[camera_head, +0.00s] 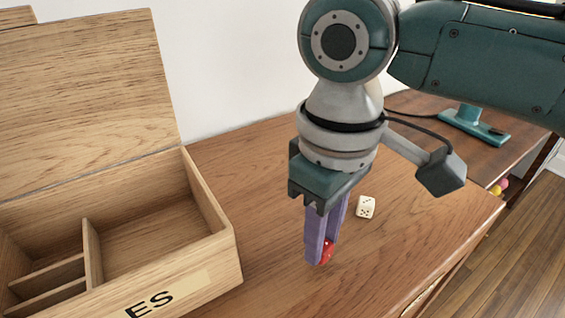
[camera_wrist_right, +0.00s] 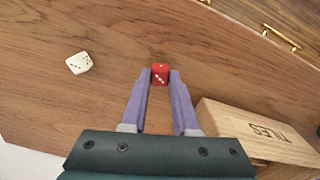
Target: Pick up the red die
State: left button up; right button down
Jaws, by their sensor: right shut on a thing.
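The red die (camera_head: 327,250) is between the purple fingertips of my right gripper (camera_head: 320,256), at or just above the wooden tabletop; I cannot tell if it touches the wood. In the right wrist view the red die (camera_wrist_right: 160,74) sits between the two fingertips (camera_wrist_right: 160,80), with white pips showing. My right gripper is shut on it. In the head view the fingers hide part of the die. My left gripper is not in view.
A white die (camera_head: 366,207) lies on the tabletop (camera_head: 270,190) behind and right of the gripper; it also shows in the right wrist view (camera_wrist_right: 79,63). An open wooden box (camera_head: 228,255) with compartments stands at left. The table's right edge drops to a wooden floor (camera_head: 520,250).

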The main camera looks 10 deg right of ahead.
pick_arm(q)
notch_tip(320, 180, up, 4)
jog(key=p, duration=0.3)
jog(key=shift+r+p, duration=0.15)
jog(key=shift+p, duration=0.25)
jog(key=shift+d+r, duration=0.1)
pick_arm(e)
notch_tip(320, 180, up, 18)
